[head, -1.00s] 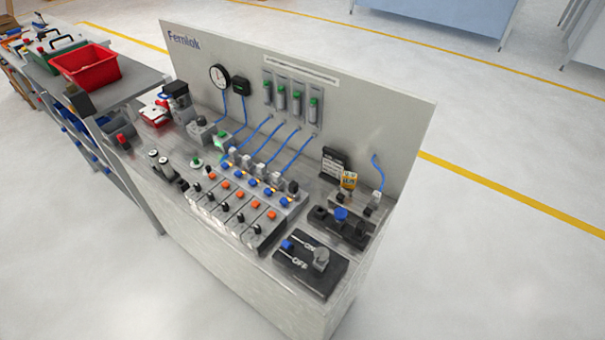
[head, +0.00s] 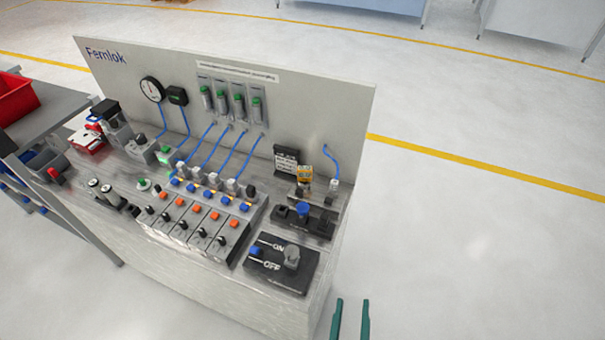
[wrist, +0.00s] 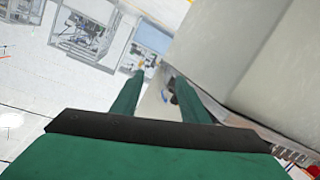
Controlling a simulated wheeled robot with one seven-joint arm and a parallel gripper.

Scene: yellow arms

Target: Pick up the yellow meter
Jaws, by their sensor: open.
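A small yellow device (head: 305,174), which looks like the yellow meter, stands upright at the back right of the bench top, in front of the grey back panel. It is small in the picture, and its base is partly hard to make out. My gripper (head: 351,302) shows at the bottom edge of the head view as two green fingers, open and empty. It is in front of the bench's right end, well apart from the yellow device. The wrist view shows the open fingers (wrist: 153,76) beside a pale grey surface. I cannot make out the yellow device there.
A black sign block (head: 286,160) stands left of the yellow device. A black base with a blue knob (head: 303,210) and an ON/OFF switch box (head: 280,264) sit in front. A hose (head: 330,160) rises to its right. Floor right of the bench is clear.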

